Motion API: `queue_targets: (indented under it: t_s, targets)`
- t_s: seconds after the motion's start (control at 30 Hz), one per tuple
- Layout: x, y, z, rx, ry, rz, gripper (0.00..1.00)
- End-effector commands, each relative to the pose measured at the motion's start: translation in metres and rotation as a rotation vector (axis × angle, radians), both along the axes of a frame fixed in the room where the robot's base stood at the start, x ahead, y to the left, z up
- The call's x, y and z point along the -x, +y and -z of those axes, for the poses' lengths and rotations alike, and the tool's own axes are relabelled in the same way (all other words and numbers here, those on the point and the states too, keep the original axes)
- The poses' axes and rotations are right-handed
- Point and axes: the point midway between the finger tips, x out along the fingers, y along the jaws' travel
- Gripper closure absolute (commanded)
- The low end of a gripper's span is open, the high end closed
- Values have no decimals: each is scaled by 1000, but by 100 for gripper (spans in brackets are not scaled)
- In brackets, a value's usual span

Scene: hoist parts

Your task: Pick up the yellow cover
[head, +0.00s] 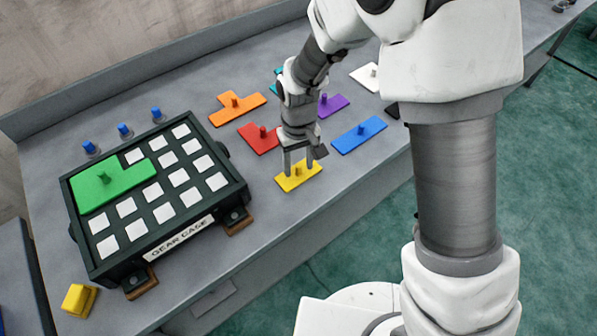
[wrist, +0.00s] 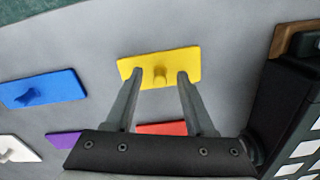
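The yellow cover (head: 304,181) is a flat yellow plate with a small upright knob, lying on the grey bench near its front edge. It also shows in the wrist view (wrist: 135,68). My gripper (head: 299,170) is above it, pointing down. In the wrist view my gripper (wrist: 160,75) has its two fingers apart, one on each side of the knob (wrist: 161,76), with nothing between them but the view of the knob. I cannot tell whether the fingertips are level with the knob or still above it.
A black gear case (head: 168,232) with white squares and a green cover (head: 120,182) stands at left. Red (head: 257,142), blue (head: 358,136), purple (head: 334,106), orange (head: 237,105) and white (head: 366,78) covers lie around my gripper. A yellow block (head: 78,299) is at the front left.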

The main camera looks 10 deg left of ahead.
Motion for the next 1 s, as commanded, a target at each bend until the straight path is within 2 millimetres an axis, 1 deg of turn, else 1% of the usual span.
queue_targets:
  t_s: [0.03,0.17,0.2,0.3,0.77,0.87,0.93,1.0]
  targets:
    - [0,0,0,0,0,0,54]
    - [0,0,0,0,0,0,78]
    - [0,0,0,0,0,0,85]
    - [0,0,0,0,0,0,100]
    - [0,0,-2,-1,-1,0,100]
    - [0,0,-7,-1,-2,0,100]
    - [0,0,-13,-1,-1,0,100]
    - [-1,0,-24,-2,-3,0,100]
